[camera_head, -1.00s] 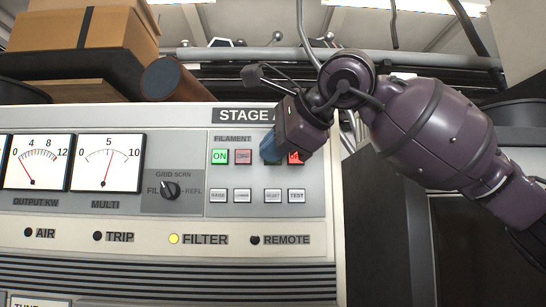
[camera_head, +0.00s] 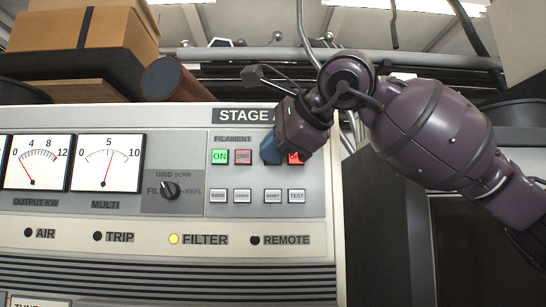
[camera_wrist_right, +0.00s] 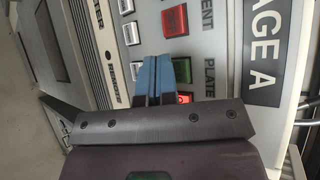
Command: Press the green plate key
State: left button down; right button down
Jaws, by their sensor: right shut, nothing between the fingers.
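The transmitter panel (camera_head: 190,220) carries a row of coloured keys. In the head view the green plate key is hidden behind my right gripper (camera_head: 270,150), which is shut and empty. In the right wrist view the dark green plate key (camera_wrist_right: 182,70) shows in part beside the blue fingertips (camera_wrist_right: 157,82). The fingertips are at this key; I cannot tell whether they touch it. The red plate key (camera_head: 296,157) is lit and partly covered by the gripper; it also shows in the wrist view (camera_wrist_right: 184,98). My left gripper is not in view.
The green filament key (camera_head: 219,157) and the red filament key (camera_head: 243,157) lie just left of the gripper. Several white keys (camera_head: 273,196) lie below, and a rotary knob (camera_head: 170,190) sits further left. Cardboard boxes (camera_head: 90,30) stand on top.

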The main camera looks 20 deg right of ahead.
jog(key=shift+w, duration=0.15)
jog(key=shift+w+d, duration=0.1)
jog(key=shift+w, duration=0.1)
jog(key=shift+w+d, duration=0.1)
jog(key=shift+w, duration=0.25)
dwell(0.8)
jog(key=shift+s, duration=0.15)
jog(key=shift+s+a, duration=0.2)
jog(key=shift+s, duration=0.4)
dwell(0.3)
jog(key=s+b, duration=0.1)
jog(key=s, duration=0.1)
jog(key=s+a+b, duration=0.1)
jog(key=s, duration=0.1)
jog(key=shift+s+a, duration=0.2)
jog(key=shift+s, duration=0.2)
